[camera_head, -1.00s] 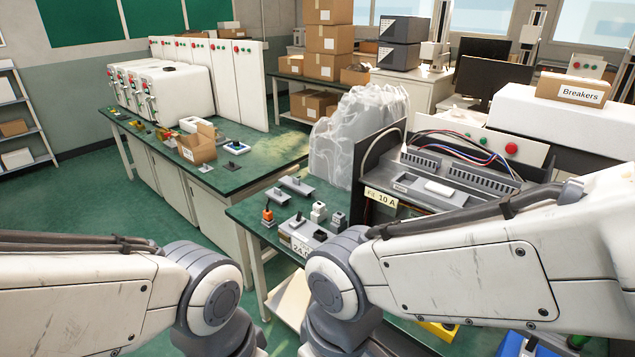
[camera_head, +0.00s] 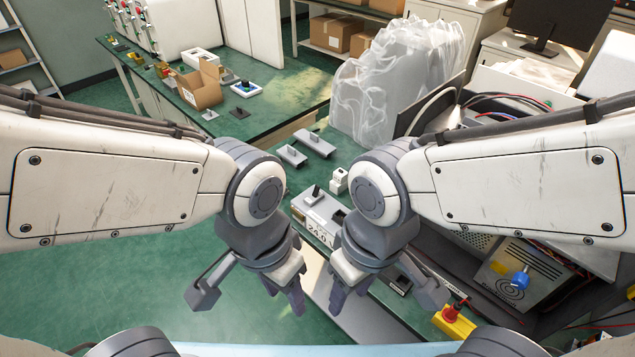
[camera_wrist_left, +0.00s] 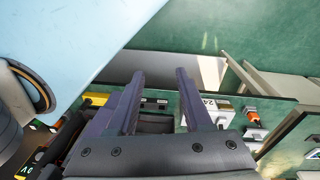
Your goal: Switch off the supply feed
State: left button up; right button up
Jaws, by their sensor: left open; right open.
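A pale supply box with a display reading about 24.0 (camera_head: 318,233) and a black toggle lever (camera_head: 314,193) on top sits on the green bench, partly hidden by my arms. The box also shows in the left wrist view (camera_wrist_left: 206,104). A yellow box with a red handle (camera_head: 455,322) lies low at the right. I cannot tell which of these is the supply feed's switch. My left gripper (camera_head: 288,298) is open, pointing down in front of the bench; in its wrist view nothing is between the fingers (camera_wrist_left: 160,80). My right gripper (camera_head: 348,292) is open beside it, apart from the switches.
Grey trays (camera_head: 304,147) and a small white block (camera_head: 340,180) lie on the bench. Clear plastic sheeting (camera_head: 395,85) stands behind. A metal unit with a fan grille (camera_head: 512,285) and blue knob (camera_head: 520,278) is at the right. Green floor (camera_head: 110,300) is open at the left.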

aim_at(316, 188)
jog(key=z, duration=0.25)
jog(key=k, duration=0.6)
jog(key=z, duration=0.55)
jog(key=k, duration=0.75)
jog(key=u, duration=0.2)
jog(key=i, duration=0.4)
jog(key=u, duration=0.75)
jog(key=i, duration=1.15)
jog(key=z, duration=0.45)
